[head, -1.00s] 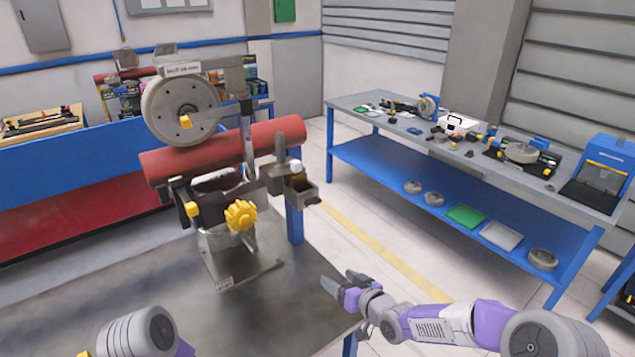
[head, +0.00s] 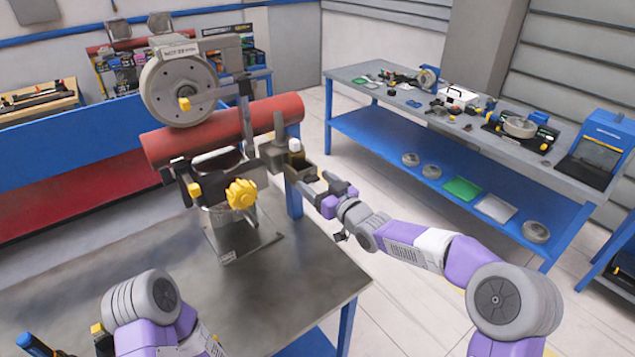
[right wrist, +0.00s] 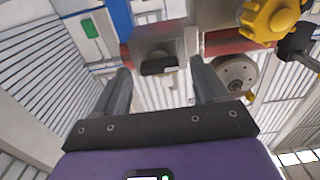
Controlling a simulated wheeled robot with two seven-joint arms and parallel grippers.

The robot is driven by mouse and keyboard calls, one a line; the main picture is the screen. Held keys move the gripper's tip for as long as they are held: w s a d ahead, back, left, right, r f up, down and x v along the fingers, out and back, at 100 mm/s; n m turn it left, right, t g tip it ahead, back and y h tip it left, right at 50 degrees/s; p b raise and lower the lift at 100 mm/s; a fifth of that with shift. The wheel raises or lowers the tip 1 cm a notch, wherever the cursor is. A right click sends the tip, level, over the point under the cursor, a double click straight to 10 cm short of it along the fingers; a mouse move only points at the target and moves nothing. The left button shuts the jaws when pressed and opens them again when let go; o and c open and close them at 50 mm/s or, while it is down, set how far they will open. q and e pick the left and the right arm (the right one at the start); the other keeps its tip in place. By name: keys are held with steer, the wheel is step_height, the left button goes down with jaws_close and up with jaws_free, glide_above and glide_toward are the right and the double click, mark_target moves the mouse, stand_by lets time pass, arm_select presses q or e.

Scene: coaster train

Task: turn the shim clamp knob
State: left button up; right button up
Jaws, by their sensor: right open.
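The yellow lobed knob (head: 241,194) sits on the front of the clamp fixture, below the red cylinder (head: 215,135); I take it to be the shim clamp knob. It also shows at the top right of the right wrist view (right wrist: 270,18). My right gripper (head: 308,180) is to the right of the knob, apart from it, beside the small box (head: 297,160) at the fixture's right end. In the right wrist view its two fingers (right wrist: 162,84) are spread with nothing held between them. My left gripper is out of view; only part of the left arm shows.
A grey wheel (head: 178,88) with a small yellow knob (head: 184,104) stands above the red cylinder. The fixture stands on a grey metal table (head: 175,265), bare in front. A workbench (head: 365,75) with several items is at the back right.

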steer(key=c, duration=1.1)
steer(key=shift+o, duration=0.2)
steer(key=shift+f+n+b, duration=0.15)
steer(key=shift+n+b, duration=0.55)
steer(key=shift+b, duration=0.45)
steer(key=n+b, duration=0.4)
steer(key=shift+a+b, duration=0.15)
steer(key=shift+b, duration=0.15)
steer(key=shift+n+b, duration=0.65)
steer(key=shift+n, duration=0.35)
steer(key=n+b, duration=0.3)
steer(key=n, duration=0.2)
steer(key=shift+f, duration=0.1)
steer(key=n+b, duration=0.2)
steer(key=n, duration=0.3)
steer(key=shift+n, duration=0.4)
steer(key=shift+b, duration=0.3)
